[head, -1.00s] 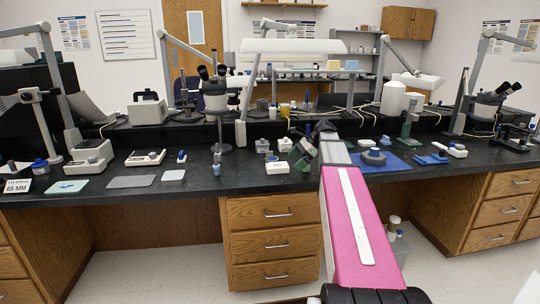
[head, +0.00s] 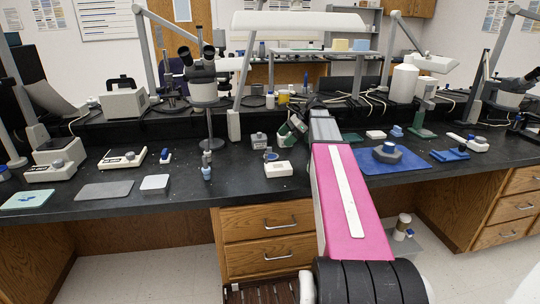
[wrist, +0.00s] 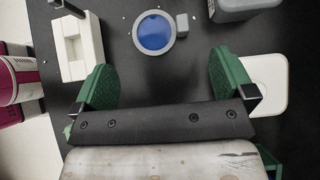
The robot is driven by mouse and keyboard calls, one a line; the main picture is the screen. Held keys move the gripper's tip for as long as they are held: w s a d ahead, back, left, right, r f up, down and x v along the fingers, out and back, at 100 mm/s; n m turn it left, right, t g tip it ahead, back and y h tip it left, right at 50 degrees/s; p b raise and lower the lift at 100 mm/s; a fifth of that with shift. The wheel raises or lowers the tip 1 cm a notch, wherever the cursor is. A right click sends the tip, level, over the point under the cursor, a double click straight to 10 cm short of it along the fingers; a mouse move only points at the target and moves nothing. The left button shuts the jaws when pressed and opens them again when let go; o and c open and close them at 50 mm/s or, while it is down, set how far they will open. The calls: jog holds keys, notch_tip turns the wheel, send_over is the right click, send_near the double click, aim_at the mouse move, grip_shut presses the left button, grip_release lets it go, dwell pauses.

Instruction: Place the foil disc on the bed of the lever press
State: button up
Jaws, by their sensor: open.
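A round blue disc with a grey rim and a small grey tab, apparently the foil disc (wrist: 155,33), lies flat on the black bench. It shows small in the head view (head: 270,155). My gripper (wrist: 165,85), with green fingers, is open and empty above the bench; the disc lies beyond the fingertips, not between them. In the head view my gripper (head: 294,130) is just right of and behind the disc. A green stand with a base, apparently the lever press (head: 424,132), stands to the right near the back ledge; its bed is too small to make out.
A white slotted block (wrist: 93,42) and a grey box (wrist: 232,12) flank the disc. A white rounded piece (wrist: 270,97) lies beside the right finger. A blue mat (head: 412,164) bears a grey-blue round tool. A microscope (head: 203,85) stands on the left.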

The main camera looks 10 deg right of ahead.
aim_at(272, 155)
jog(key=x, duration=0.8)
jog(key=shift+s+a, duration=0.15)
jog(key=shift+a, duration=0.05)
jog(key=c, duration=0.7)
jog(key=shift+c, duration=0.2)
jog(key=shift+r, duration=0.7)
notch_tip(272, 155, up, 3)
jog(key=shift+f, duration=0.15)
jog(key=s+a+r, duration=0.6)
jog(key=a+r, duration=0.1)
jog(key=a, duration=0.3)
jog(key=d+r+m+t+h, duration=0.6)
jog(key=d+r+m+t, duration=0.1)
jog(key=m, duration=0.7)
jog(key=shift+s+d+r+m+t, duration=0.25)
jog(key=shift+s+d+t, duration=0.2)
jog(key=shift+d+t, duration=0.55)
jog(key=shift+d, duration=0.25)
